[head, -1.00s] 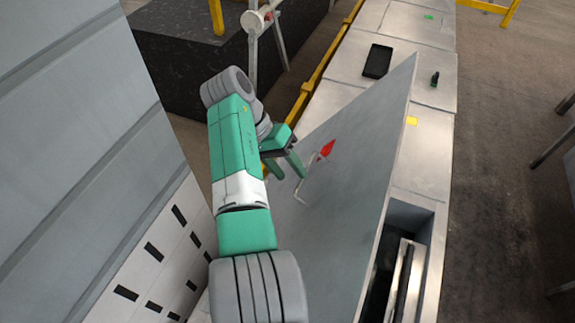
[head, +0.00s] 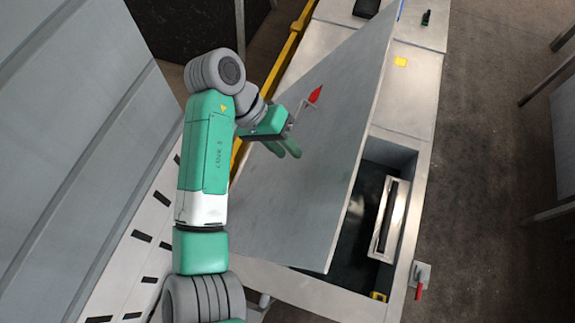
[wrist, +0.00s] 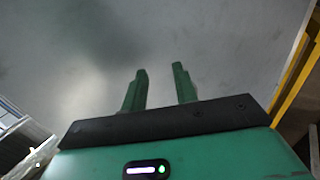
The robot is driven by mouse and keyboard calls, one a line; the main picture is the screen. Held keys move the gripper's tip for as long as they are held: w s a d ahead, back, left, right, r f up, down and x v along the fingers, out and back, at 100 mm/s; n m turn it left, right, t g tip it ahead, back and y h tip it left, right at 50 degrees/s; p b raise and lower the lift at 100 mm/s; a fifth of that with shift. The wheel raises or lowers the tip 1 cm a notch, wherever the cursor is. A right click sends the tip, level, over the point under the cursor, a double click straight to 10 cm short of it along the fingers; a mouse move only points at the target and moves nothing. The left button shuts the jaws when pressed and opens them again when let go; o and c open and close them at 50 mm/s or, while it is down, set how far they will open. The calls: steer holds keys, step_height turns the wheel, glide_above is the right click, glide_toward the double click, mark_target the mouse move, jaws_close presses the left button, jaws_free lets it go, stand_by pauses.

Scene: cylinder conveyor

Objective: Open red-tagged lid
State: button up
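The red-tagged lid (head: 330,135) is a large grey metal panel. It stands raised and tilted over the conveyor housing, with the dark opening (head: 345,240) showing on its right. The red tag (head: 315,94) is on the lid's upper face, beside a thin metal handle (head: 301,108). My gripper (head: 284,150) is close to the lid's left face, just below the handle in the head view. In the wrist view its two fingers (wrist: 160,69) are apart with nothing between them, facing the grey lid. Whether the fingertips touch the lid cannot be told.
A silver-framed slot part (head: 390,222) lies inside the opening. A yellow tag (head: 401,62) marks a flat panel behind it. A red-handled lever (head: 419,290) sticks out at the near right. A yellow rail (head: 268,88) runs along the left side.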

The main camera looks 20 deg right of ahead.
mark_target(299, 184)
steer(key=s, duration=0.3)
steer(key=s+a, duration=0.1)
steer(key=s, duration=0.1)
steer(key=shift+s+r, duration=0.35)
